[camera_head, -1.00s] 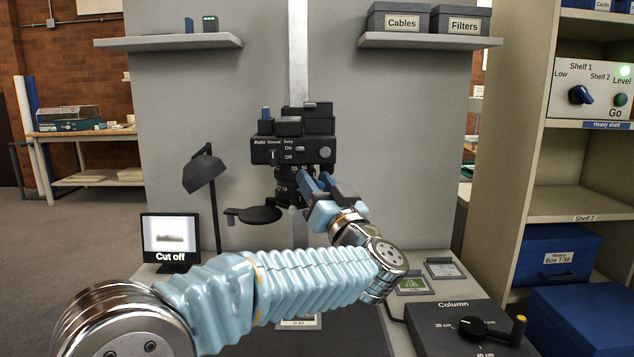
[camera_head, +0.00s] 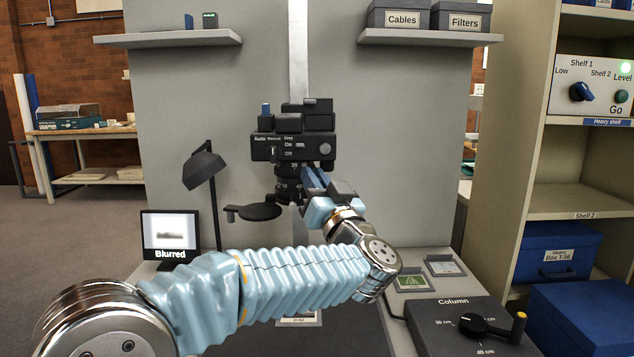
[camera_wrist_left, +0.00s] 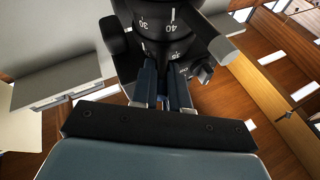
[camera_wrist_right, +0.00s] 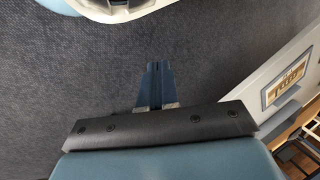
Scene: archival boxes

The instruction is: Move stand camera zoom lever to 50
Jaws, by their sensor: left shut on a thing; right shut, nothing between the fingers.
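The black stand camera (camera_head: 293,148) hangs on the pale column at the centre, with its lens (camera_head: 289,183) below. In the left wrist view the lens ring (camera_wrist_left: 160,28) shows the numbers 30 and 40, with a white line close to 40. My left gripper (camera_head: 313,178) is at the lens's right side, also seen in its wrist view (camera_wrist_left: 165,88). It is shut on what looks like the zoom lever, mostly hidden between the fingers. A grey tab (camera_wrist_left: 226,50) sticks out beside the ring. My right gripper (camera_wrist_right: 154,85) is shut and empty, above the dark floor.
A small screen (camera_head: 170,235) reads "Blurred". A black lamp (camera_head: 204,167) and a round dark disc (camera_head: 256,211) stand left of the lens. The column control box (camera_head: 465,326) is at the lower right. Shelving with blue boxes (camera_head: 558,252) stands at the right.

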